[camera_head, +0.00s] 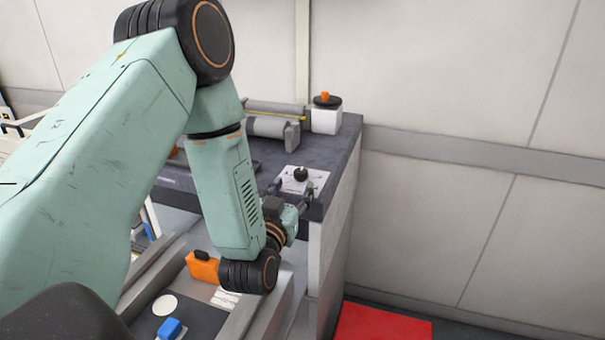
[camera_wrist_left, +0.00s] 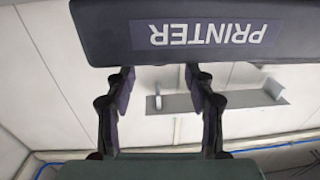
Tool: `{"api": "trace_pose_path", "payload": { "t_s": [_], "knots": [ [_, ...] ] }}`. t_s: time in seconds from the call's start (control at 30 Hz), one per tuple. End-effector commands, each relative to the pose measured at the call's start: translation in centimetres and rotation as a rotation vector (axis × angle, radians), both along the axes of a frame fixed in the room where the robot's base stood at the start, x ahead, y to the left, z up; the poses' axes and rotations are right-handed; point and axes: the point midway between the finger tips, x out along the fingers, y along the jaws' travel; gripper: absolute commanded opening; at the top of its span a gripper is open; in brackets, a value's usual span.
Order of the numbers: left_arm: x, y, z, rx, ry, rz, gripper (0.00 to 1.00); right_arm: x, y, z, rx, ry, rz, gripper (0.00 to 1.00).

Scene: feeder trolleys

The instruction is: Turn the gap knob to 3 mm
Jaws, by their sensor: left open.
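The gap knob (camera_head: 300,173) is a small black knob on a pale marked plate (camera_head: 318,178) near the front right corner of the dark machine top. The scale marks are too small to read. My left gripper (camera_head: 293,187) is just in front of the knob, its fingers open and apart, and the knob looks free of them. In the left wrist view my left gripper (camera_wrist_left: 160,76) is open with nothing between its fingers. The knob does not show there; a dark panel edge with an upside-down PRINTER label (camera_wrist_left: 207,34) fills the top. My right gripper is not in view.
Grey rollers (camera_head: 272,128) and a white box with a black and orange top (camera_head: 326,118) stand at the back of the machine top. An orange block (camera_head: 202,267) and a blue block (camera_head: 170,328) lie below my arm. A red mat (camera_head: 382,324) lies on the floor at right.

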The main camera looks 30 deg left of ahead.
Motion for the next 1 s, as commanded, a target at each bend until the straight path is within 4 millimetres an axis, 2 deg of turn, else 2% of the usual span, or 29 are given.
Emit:
{"api": "trace_pose_path", "payload": {
  "t_s": [0.5, 0.7, 0.93, 1.0],
  "knots": [
    [6.0, 1.9, 0.1, 0.002, -0.002, -0.001, 0.54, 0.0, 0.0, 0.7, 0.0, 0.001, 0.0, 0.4],
    [6.9, 2.2, 0.0, 0.001, 0.0, -0.001, 0.54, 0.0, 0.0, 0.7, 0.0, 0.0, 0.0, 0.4],
    [7.1, 2.3, 0.0, 0.0, 0.001, -0.001, 0.54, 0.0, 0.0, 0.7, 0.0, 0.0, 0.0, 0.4],
    [7.2, 2.3, 0.0, 0.0, 0.001, -0.001, 0.49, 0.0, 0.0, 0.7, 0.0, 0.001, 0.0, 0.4]
  ]
}}
